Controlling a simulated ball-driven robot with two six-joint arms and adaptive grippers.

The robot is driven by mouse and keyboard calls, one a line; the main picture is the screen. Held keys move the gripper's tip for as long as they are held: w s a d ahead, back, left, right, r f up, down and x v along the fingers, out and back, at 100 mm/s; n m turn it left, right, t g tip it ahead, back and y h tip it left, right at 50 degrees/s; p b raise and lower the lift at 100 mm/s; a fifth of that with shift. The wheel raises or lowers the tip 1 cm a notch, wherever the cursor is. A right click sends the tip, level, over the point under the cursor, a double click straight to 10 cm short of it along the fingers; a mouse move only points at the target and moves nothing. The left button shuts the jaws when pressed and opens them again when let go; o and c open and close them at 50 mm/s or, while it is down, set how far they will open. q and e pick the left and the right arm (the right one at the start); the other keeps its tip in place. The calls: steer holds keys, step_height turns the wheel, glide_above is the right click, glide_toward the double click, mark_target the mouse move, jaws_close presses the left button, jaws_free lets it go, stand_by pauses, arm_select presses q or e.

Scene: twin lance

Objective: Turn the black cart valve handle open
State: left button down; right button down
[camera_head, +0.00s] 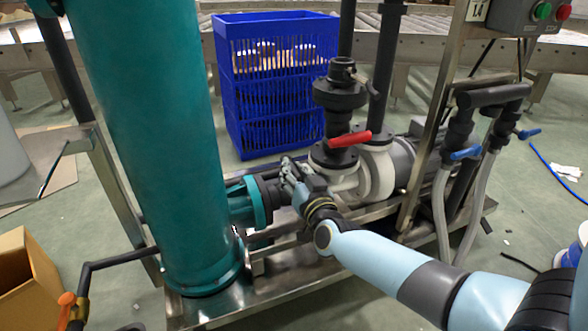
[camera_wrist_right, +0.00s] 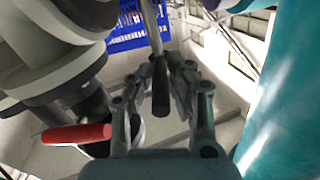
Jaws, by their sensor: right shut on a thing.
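My right gripper (camera_head: 291,172) reaches in from the lower right, between the teal tank (camera_head: 150,150) and the pump. In the right wrist view, my right gripper (camera_wrist_right: 157,75) is shut on the black handle (camera_wrist_right: 160,90), with a finger on either side. A thin metal lever (camera_wrist_right: 152,25) runs up from the black grip. In the head view I cannot make out this handle at the gripper. A red valve handle (camera_head: 350,139) sits on the pump piping, to the right of the gripper; it also shows in the wrist view (camera_wrist_right: 77,134). My left gripper is out of view.
A blue crate (camera_head: 240,130) holding parts stands behind on the floor. The black valve body (camera_head: 340,95) and pump pipes rise at right of the gripper. A cardboard box (camera_head: 40,275) is at lower left. Hoses with a blue valve handle (camera_head: 465,154) hang at right.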

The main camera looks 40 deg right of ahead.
steer(key=shift+w+a+r+m+h+p, duration=0.1)
steer(key=shift+a+r+m+h+p, duration=0.15)
steer(key=shift+m+h+p, duration=0.25)
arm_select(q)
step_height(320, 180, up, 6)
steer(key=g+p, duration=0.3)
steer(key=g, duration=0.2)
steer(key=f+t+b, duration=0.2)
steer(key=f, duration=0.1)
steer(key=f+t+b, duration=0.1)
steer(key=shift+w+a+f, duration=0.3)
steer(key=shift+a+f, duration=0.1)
arm_select(e)
steer(key=a+m+g+h, duration=0.1)
steer(key=m+g+h, duration=0.1)
steer(key=h, duration=0.1)
steer(key=w+m+g+h, duration=0.1)
steer(key=m+g+h, duration=0.2)
steer(key=w+a+m+g+h, duration=0.1)
steer(key=m+g+h, duration=0.1)
steer(key=h, duration=0.1)
steer(key=shift+a+f+m+g+h, duration=0.3)
steer(key=shift+f+m+g, duration=0.05)
steer(key=shift+m+g, duration=0.05)
steer(key=c, duration=1.3)
jaws_free()
steer(key=shift+o, duration=0.2)
